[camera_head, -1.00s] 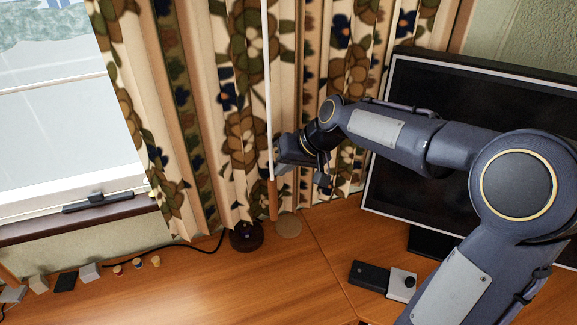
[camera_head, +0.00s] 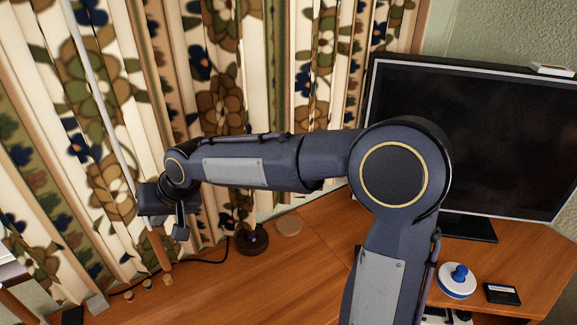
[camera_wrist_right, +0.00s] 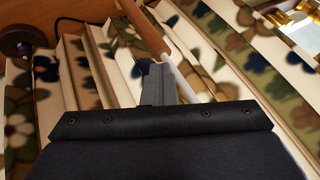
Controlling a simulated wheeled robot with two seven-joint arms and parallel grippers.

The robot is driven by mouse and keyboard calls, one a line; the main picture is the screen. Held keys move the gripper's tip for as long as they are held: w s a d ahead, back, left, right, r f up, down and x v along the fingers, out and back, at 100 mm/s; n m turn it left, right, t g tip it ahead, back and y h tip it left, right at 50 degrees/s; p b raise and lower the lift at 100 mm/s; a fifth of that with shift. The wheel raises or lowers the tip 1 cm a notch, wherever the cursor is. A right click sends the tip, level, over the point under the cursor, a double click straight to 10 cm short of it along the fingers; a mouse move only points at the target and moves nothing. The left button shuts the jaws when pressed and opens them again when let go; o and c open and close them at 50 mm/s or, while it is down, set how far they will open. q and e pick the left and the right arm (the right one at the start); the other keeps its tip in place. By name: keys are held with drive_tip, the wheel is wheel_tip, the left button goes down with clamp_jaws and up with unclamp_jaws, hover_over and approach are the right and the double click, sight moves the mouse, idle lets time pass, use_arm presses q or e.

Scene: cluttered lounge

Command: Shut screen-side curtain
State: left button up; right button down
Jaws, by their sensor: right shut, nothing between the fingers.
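The floral curtain (camera_head: 225,75) hangs in folds behind the desk, spread from the screen (camera_head: 475,140) to the left edge of the head view. Its pull rod is white (camera_head: 97,75) with a wooden handle (camera_head: 160,247), and it leans, its lower end to the right. My right gripper (camera_head: 165,222) is at the rod just above the handle, in front of the curtain. Its fingers (camera_wrist_right: 158,85) are shut and the rod (camera_wrist_right: 182,80) passes right beside them in the wrist view; contact is unclear. My left gripper is out of view.
A blue-and-white round object (camera_head: 458,280) and a black box (camera_head: 501,294) lie below the screen.

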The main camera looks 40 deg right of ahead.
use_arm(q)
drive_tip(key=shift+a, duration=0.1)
use_arm(e)
drive_tip(key=w+a, duration=0.1)
drive_tip(key=a, duration=1.5)
drive_tip(key=shift+w, duration=0.4)
